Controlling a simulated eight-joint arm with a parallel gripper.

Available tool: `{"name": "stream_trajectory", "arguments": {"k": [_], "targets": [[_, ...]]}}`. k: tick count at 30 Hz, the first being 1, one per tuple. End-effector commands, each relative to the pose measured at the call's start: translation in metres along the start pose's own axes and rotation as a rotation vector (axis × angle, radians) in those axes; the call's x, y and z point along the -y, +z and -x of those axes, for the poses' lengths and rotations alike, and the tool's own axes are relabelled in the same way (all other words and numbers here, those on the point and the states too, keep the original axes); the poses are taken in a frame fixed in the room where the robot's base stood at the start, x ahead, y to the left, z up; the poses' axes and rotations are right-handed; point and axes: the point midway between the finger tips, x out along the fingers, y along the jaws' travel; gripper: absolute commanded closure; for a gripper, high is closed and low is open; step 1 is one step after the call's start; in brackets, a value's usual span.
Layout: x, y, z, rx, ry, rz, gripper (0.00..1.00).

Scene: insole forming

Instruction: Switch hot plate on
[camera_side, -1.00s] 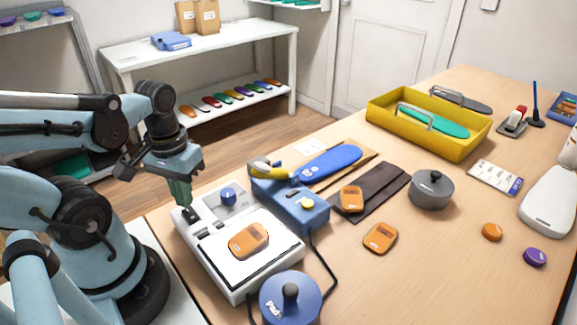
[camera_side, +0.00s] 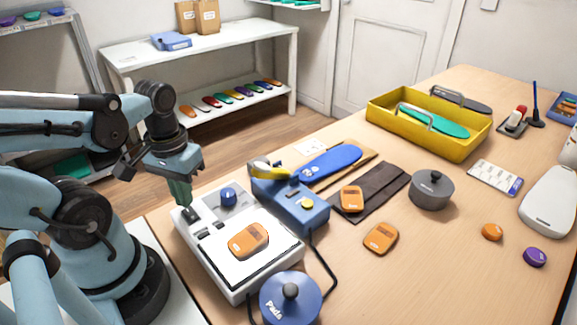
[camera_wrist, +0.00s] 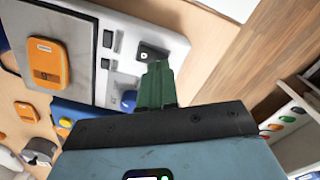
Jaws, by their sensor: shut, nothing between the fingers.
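The hot plate (camera_side: 284,259) is a white box with a pale top plate, standing at the left end of the table. On its control strip are a blue knob (camera_side: 228,196), a dark rocker switch (camera_side: 190,214) and small dark marks. An orange block with a dark panel (camera_side: 249,239) lies on its plate. My gripper (camera_side: 184,202) is shut and empty, its green fingers pointing down at the switch; contact cannot be told. In the wrist view the fingertips (camera_wrist: 158,66) lie beside the dark switch (camera_wrist: 149,54), partly covering it.
A blue device with a yellow handle (camera_side: 300,208) stands right of the hot plate. A round blue pot marked Pads (camera_side: 306,308) stands in front. A grey pot (camera_side: 419,197), orange blocks (camera_side: 380,239) and a yellow tote (camera_side: 450,146) are farther right. A black cable (camera_side: 328,272) runs between.

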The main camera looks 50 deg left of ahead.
Motion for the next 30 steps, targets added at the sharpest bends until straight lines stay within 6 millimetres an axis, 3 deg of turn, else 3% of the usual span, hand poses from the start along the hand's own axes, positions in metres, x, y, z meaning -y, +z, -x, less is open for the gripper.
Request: {"name": "stream_trajectory", "arguments": {"k": [30], "targets": [[-0.0001,-0.0007,-0.0094,0.000,0.000,0.000,1.00]]}}
